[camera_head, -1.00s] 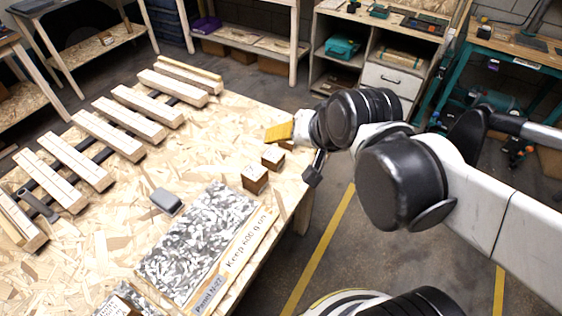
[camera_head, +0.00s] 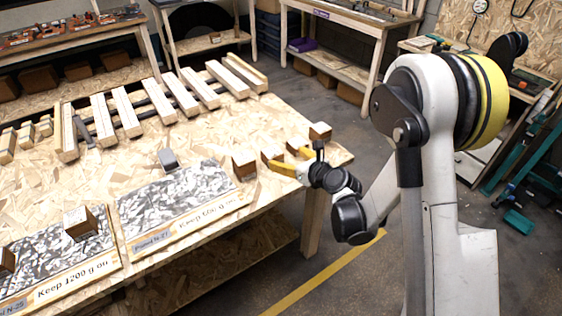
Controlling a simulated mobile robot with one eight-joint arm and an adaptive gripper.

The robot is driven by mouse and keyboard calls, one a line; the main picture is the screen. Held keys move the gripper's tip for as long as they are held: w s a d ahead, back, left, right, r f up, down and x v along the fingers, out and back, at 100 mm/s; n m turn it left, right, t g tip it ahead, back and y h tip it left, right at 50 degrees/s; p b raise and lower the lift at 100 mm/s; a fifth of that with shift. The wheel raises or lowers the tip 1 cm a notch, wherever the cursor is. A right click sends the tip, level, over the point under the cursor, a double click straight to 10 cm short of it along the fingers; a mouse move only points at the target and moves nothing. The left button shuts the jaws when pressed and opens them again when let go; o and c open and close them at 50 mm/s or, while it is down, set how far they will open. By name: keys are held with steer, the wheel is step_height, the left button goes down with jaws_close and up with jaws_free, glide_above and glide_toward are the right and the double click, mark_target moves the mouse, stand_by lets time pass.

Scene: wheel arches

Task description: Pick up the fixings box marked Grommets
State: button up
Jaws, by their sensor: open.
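Several small brown fixings boxes with pale tops stand near the right end of the chipboard table (camera_head: 215,137). One box (camera_head: 244,165) is left of my gripper, a second box (camera_head: 271,154) is by its fingertips, and another box (camera_head: 320,131) stands behind it. Any lettering on them is too small to read, so I cannot tell which is marked Grommets. My gripper (camera_head: 289,158) has yellow fingers spread apart, low over the table's right edge, pointing left. It looks empty. Its fingers partly hide the boxes around it, and I cannot tell whether they touch.
Speckled panels marked "Keep 600 g on" (camera_head: 180,203) and "Keep 1200 g on" (camera_head: 55,262) lie along the front edge. A brown box (camera_head: 81,223) stands on the latter. A grey object (camera_head: 168,160) sits mid-table. Slatted wooden racks (camera_head: 160,100) fill the back.

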mark_target(274, 154)
steer(key=x, duration=0.5)
steer(key=shift+w+a+f, duration=0.2)
steer(key=shift+a+f, duration=0.1)
steer(key=b+x, duration=0.1)
steer(key=x, duration=0.1)
steer(key=f+b+x, duration=0.1)
steer(key=x, duration=0.1)
steer(key=shift+w+a+b, duration=0.15)
steer(key=shift+w+b, duration=0.15)
steer(key=c, duration=1.4)
